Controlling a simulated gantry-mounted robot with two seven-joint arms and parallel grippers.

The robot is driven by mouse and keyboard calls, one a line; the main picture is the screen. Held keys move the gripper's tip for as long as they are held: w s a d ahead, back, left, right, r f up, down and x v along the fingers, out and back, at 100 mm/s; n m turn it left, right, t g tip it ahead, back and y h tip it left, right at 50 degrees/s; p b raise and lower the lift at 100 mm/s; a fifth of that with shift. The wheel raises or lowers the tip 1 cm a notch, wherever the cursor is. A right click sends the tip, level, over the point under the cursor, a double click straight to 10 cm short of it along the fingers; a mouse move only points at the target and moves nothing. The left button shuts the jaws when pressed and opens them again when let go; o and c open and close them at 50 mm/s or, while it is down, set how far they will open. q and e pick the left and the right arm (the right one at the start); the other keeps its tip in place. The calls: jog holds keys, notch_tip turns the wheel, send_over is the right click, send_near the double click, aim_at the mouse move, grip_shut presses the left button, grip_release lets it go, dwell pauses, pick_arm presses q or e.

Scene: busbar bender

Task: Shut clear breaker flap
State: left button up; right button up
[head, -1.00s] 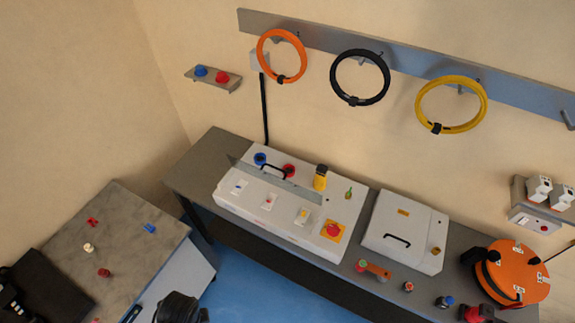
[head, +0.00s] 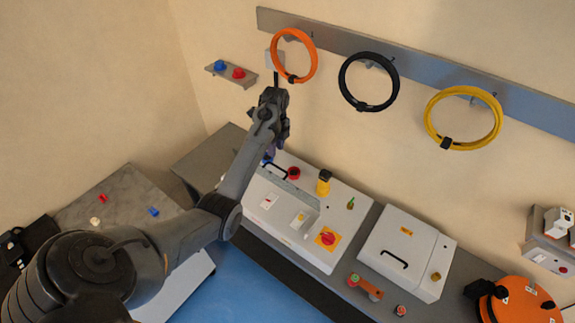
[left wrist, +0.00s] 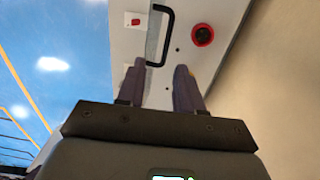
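The clear breaker flap (head: 304,192) is a long see-through strip on the white control box (head: 345,205), with a black handle (head: 273,168). It looks raised from the box's top, though its exact angle is hard to tell. In the left wrist view the flap (left wrist: 153,40) shows edge-on as a pale strip beside its handle (left wrist: 166,35). My left gripper (head: 270,152) is over the box's far left end. Its two fingers (left wrist: 158,75) are apart and empty, with the handle just beyond their tips. My right gripper is not in view.
A red button (head: 294,173) and a yellow-black knob (head: 323,182) stand behind the flap. A red rotary switch (head: 327,238) is at the box's right. A second white box (head: 405,250) stands to the right. Cable coils hang on the wall rail (head: 425,75) above.

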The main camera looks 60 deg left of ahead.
aim_at(279, 168)
pick_arm(q)
jog(key=f, duration=0.3)
jog(key=f+p, duration=0.1)
jog(key=f, duration=0.2)
jog(key=w+f+p, duration=0.1)
jog(key=f, duration=0.2)
jog(key=shift+d+f, duration=0.1)
jog(key=shift+f, duration=0.2)
jog(key=shift+s, duration=0.1)
grip_shut()
dwell(1.2)
